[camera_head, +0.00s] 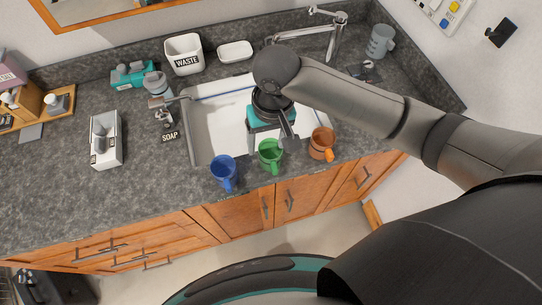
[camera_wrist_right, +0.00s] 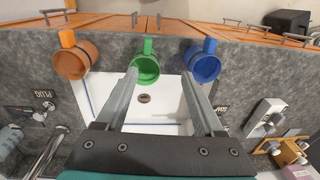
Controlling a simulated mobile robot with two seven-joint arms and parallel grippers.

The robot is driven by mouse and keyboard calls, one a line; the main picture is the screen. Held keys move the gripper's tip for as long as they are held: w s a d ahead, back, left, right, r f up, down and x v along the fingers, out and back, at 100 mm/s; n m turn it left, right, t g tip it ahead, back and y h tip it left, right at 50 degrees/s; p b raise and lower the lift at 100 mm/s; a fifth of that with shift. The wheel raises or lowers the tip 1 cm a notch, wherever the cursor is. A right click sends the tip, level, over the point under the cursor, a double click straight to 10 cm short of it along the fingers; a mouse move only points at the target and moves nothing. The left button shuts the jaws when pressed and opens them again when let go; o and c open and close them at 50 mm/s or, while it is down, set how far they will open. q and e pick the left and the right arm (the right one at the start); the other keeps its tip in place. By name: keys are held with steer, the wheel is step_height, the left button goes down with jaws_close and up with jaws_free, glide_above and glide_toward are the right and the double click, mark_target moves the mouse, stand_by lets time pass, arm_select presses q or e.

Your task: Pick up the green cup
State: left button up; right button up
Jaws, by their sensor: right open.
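The green cup (camera_head: 270,155) stands at the front edge of the sink, between a blue cup (camera_head: 223,172) on its left and an orange cup (camera_head: 322,145) on its right. In the head view my right gripper (camera_head: 287,138) is over the sink, close behind the green cup. My left gripper is out of view.
The white sink (camera_head: 203,135) lies below my right gripper. The blue cup (camera_wrist_right: 202,66) and orange cup (camera_wrist_right: 72,62) stand close on both sides. A faucet (camera_head: 336,40), a waste bin (camera_head: 184,54) and a white box (camera_head: 105,140) are farther off.

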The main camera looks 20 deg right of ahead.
mark_target(273, 161)
steer(key=shift+m+h, duration=0.4)
steer(key=f, duration=0.3)
steer(key=d+f, duration=0.1)
steer(key=f, duration=0.2)
steer(key=w+d+f+b, duration=0.1)
steer(key=f, duration=0.2)
steer(key=shift+f, duration=0.2)
steer(key=shift+a+f, duration=0.15)
steer(key=shift+f, duration=2.45)
jaws_close()
